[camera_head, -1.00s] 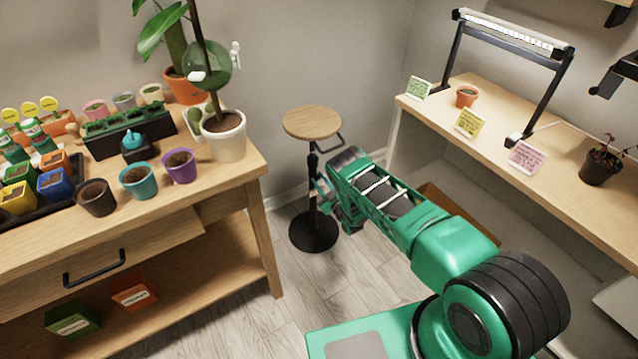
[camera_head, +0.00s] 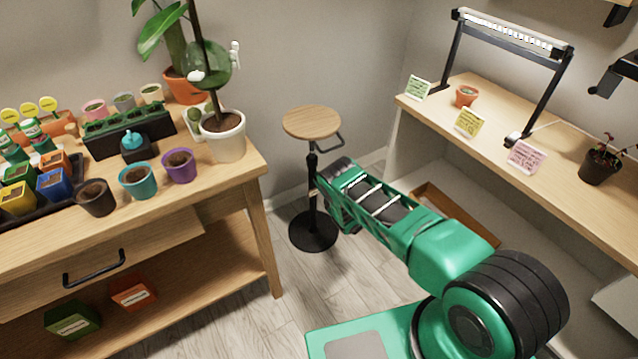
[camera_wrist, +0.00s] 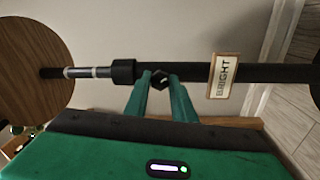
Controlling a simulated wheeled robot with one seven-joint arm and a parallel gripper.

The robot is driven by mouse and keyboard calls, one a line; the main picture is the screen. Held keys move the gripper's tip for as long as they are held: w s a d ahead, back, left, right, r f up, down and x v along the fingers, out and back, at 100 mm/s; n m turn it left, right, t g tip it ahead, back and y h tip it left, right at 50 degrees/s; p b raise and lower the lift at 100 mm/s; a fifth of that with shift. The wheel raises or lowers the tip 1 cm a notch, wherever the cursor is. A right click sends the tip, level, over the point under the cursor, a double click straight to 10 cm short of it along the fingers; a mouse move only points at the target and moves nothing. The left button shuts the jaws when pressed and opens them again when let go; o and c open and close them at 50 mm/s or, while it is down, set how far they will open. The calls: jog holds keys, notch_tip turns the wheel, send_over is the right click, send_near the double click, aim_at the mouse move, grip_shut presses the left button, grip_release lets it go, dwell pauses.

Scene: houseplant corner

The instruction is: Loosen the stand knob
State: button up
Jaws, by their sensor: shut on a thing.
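The stand has a round wooden top (camera_head: 312,122), a thin black post (camera_head: 312,168) and a round black base (camera_head: 313,231). It stands upright on the floor between the two tables. In the wrist view the post (camera_wrist: 200,72) runs sideways, with the wooden top (camera_wrist: 30,70) at left. The black knob (camera_wrist: 158,79) sticks out from the post beside a black collar (camera_wrist: 123,71). My gripper (camera_wrist: 159,84) is shut on the knob, one green finger on each side. In the head view my arm hides the knob and fingertips.
A "BRIGHT" tag (camera_wrist: 223,76) hangs on the post. A potting table (camera_head: 215,185) with several pots stands at left, and a shelf (camera_head: 480,120) with a lamp frame (camera_head: 545,100) at right. An open brown box (camera_head: 455,215) lies beyond my arm.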

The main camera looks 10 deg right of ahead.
jog(key=n, duration=0.7)
jog(key=f+n, duration=0.1)
jog(key=n, duration=0.3)
jog(key=shift+s+d+g+y, duration=0.2)
jog(key=shift+g+y, duration=0.2)
jog(key=shift+r, duration=0.1)
jog(key=o, duration=1)
jog(key=shift+w, duration=0.1)
jog(key=shift+r+n, duration=0.1)
jog(key=shift+n, duration=0.2)
